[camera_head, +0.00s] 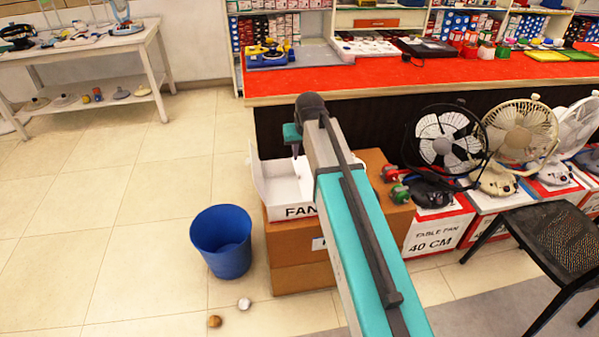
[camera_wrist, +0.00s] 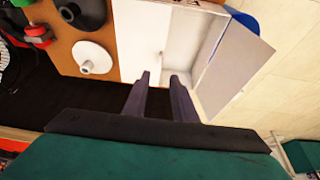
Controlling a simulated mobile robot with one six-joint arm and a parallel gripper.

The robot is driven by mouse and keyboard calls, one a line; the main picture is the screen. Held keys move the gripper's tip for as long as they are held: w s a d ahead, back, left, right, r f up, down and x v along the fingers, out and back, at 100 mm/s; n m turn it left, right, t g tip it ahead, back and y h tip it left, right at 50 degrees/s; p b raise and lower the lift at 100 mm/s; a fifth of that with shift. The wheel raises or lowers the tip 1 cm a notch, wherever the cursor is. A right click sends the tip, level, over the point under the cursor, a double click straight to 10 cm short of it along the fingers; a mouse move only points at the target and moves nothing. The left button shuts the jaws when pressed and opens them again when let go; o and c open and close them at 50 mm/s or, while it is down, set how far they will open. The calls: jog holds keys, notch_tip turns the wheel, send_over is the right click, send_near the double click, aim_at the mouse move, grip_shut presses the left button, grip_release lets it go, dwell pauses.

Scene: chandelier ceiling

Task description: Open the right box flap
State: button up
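The white box marked FAN (camera_head: 285,190) stands on brown cartons, its right side hidden behind my arm. In the wrist view, the picture turned about, a white flap (camera_wrist: 138,42) lies flat over the left part of the box; this seems to be the right flap. The other flap (camera_wrist: 238,62) is folded outward at the right, and the white inside (camera_wrist: 192,45) shows between them. My gripper (camera_wrist: 162,77) is open and empty, its fingertips at the near end of the opening, by the flat flap's free edge. Contact cannot be told. In the head view my gripper (camera_head: 295,142) is above the box.
A brown carton (camera_head: 300,245) supports the box. Fan parts (camera_head: 398,192) lie on the carton to the right. A blue bin (camera_head: 221,240) stands left, with two small round objects (camera_head: 244,303) on the floor. A red counter (camera_head: 430,70) is behind.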

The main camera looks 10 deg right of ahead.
aim_at(299, 173)
jog(key=shift+f, duration=0.1)
jog(key=x, duration=1.3)
jog(key=shift+w+f, duration=0.1)
jog(key=shift+f, duration=0.2)
grip_shut()
dwell(1.5)
